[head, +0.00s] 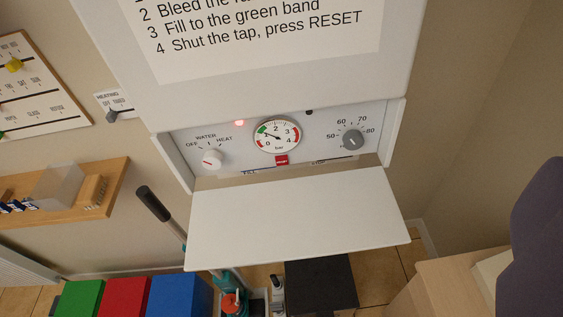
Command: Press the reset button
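The boiler's control panel (226,131) shows below a white front with printed steps, the last reading "Shut the tap, press RESET". A small red square part (281,160) sits just under the round pressure gauge (277,137); its white lettering is too small to read surely, but it looks like the reset button. A small dark round spot (309,112) is above right of the gauge. My gripper is not in view, and nothing touches the panel.
A white flap (298,222) hangs open below the panel. A wooden shelf (118,182) is at left, coloured boxes (125,297) lower left, a dark rounded object (540,235) at right.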

